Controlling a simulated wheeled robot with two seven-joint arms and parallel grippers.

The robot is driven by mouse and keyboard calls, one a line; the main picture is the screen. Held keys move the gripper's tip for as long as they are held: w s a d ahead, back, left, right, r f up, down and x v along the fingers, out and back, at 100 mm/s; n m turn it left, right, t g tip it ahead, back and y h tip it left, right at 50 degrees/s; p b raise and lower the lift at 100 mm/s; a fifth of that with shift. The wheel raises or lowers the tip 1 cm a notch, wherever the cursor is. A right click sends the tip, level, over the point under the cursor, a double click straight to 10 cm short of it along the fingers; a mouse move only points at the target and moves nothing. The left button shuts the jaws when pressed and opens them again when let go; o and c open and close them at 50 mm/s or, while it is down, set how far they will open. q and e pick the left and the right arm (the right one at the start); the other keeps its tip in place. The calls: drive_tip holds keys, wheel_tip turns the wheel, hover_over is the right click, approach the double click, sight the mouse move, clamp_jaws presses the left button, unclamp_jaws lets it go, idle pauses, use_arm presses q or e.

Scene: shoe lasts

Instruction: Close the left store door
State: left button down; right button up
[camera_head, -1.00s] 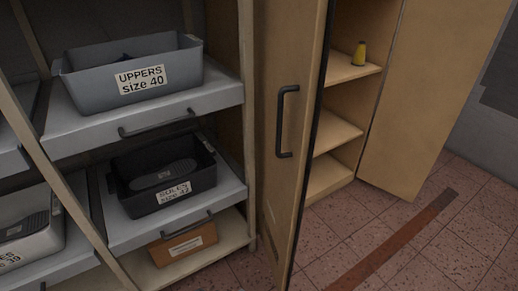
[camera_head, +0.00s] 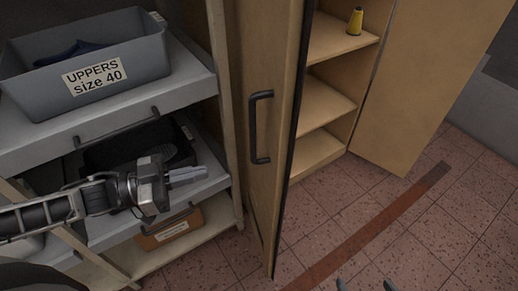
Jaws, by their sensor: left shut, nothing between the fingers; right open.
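The left store door (camera_head: 272,60) is a tan wooden panel standing open, swung out from the cupboard. Its dark bar handle (camera_head: 253,127) is on the face turned to the left. My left gripper (camera_head: 204,174) is shut and empty, to the left of the door, in front of the shelf rack and apart from the door and handle. My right gripper (camera_head: 366,286) shows only as two spread fingertips at the bottom edge, over the floor; it is open and apart from the door.
The cupboard's right door (camera_head: 425,80) also stands open. The rack on the left holds a grey uppers bin (camera_head: 120,51), a black bin and an orange-brown box (camera_head: 170,229). The tiled floor (camera_head: 430,225) at right is clear.

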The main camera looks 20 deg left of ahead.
use_arm(q)
drive_tip(key=p, duration=0.1)
approach(274, 154)
drive_tip(key=shift+g, duration=0.3)
drive_tip(key=x, duration=0.5)
drive_tip(key=shift+w+d+r, duration=0.1)
drive_tip(key=shift+w+d, duration=0.1)
drive_tip(key=shift+w, duration=0.15)
drive_tip(key=shift+w+d, duration=0.3)
drive_tip(key=shift+d, duration=0.2)
